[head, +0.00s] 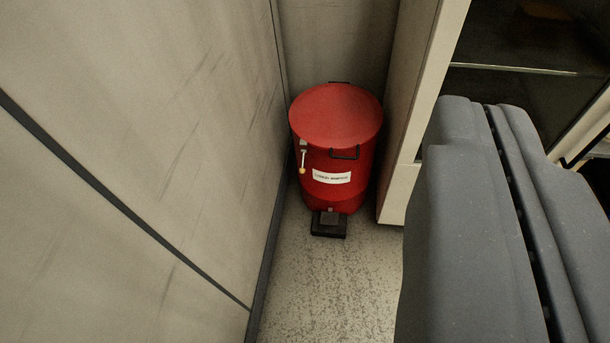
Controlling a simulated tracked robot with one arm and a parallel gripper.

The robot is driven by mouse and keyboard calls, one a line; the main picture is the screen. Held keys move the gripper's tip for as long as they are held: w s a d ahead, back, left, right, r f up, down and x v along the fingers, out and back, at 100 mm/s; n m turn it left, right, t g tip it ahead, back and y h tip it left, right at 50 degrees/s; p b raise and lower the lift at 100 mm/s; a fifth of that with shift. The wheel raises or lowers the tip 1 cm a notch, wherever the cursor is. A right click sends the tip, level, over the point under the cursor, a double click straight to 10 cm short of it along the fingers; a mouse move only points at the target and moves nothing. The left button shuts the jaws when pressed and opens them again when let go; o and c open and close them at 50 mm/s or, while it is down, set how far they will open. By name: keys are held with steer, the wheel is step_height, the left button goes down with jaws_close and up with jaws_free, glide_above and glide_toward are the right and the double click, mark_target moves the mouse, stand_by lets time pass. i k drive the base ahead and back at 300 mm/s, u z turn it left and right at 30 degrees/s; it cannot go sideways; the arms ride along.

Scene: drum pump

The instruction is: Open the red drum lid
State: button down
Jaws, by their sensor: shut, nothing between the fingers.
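The red drum (340,170) stands upright on the floor in the corner, at the middle of the head view. Its round red lid (336,115) lies flat on top and looks closed. A black handle (345,153) sits at the front just below the lid, and a small pale latch or lever (303,158) hangs at the left side. A black pedal (329,223) sticks out at the drum's foot. A white label (332,177) is on the front. My grey gripper (488,108) fills the right side, shut and empty, nearer to the camera and apart from the drum.
A stained beige wall (150,130) runs close along the left, with another panel behind the drum. A pale cabinet (420,100) with dark shelves stands close on the right. Speckled floor (330,290) in front of the drum is clear.

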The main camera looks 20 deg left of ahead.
mark_target(332, 117)
steer(key=u, duration=0.1)
steer(key=k, duration=0.55)
steer(key=i, duration=1.4)
steer(key=z, duration=0.35)
